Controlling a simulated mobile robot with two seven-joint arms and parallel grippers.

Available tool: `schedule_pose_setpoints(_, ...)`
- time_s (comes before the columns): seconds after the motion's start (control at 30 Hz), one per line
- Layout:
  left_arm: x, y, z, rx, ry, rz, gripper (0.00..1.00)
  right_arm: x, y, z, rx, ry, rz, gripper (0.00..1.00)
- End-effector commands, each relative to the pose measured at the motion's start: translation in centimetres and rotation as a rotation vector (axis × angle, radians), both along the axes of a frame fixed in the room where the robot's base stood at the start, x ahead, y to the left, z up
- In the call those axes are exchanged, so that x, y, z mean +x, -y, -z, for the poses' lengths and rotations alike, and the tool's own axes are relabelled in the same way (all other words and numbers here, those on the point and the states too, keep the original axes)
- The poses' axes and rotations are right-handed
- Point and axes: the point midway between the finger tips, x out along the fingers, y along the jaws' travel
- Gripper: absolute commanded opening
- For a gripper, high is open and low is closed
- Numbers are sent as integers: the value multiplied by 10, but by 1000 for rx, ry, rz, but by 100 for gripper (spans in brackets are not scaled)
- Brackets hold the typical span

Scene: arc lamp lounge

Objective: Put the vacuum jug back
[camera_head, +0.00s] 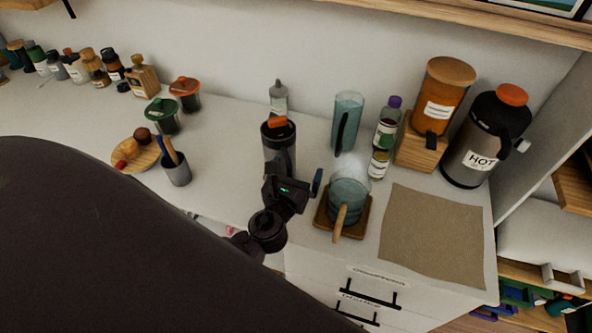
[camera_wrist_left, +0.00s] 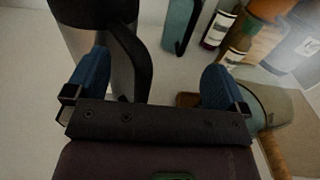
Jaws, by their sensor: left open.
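A grey jug with a black top, orange lid and black handle (camera_head: 279,138) stands upright on the white counter. My left gripper (camera_head: 294,181) is right in front of it, open. In the left wrist view the jug (camera_wrist_left: 108,18) is at upper left, with its handle beyond the gap between the blue fingers of my left gripper (camera_wrist_left: 155,84); the left finger overlaps its body. I cannot tell whether they touch. A larger dark jug labelled HOT (camera_head: 479,153), also with an orange lid, stands at the right end. My right gripper is out of view.
A glass pot with a wooden handle (camera_head: 349,190) sits on a wooden tray right of my gripper. A brown mat (camera_head: 432,235) lies bare at the front right. Bottles (camera_head: 386,130), a blue glass carafe (camera_head: 347,118) and an orange canister (camera_head: 442,98) stand behind.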

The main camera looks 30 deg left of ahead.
Motion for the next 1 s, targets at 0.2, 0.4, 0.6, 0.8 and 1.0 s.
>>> schedule_pose_setpoints(0.2, -15, 3, 1, 1, -2, -1, 100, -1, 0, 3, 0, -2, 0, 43)
schedule_pose_setpoints(0.4, -49, 11, 3, -1, -4, -1, 100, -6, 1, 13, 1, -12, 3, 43)
schedule_pose_setpoints(0.6, -80, 18, 2, -1, -3, -1, 100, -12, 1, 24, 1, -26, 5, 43)
schedule_pose_setpoints(0.8, -100, 23, 1, 1, -1, 0, 100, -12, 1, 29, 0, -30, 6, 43)
schedule_pose_setpoints(1.0, -105, 25, -1, 0, 0, 0, 100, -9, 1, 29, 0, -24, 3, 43)
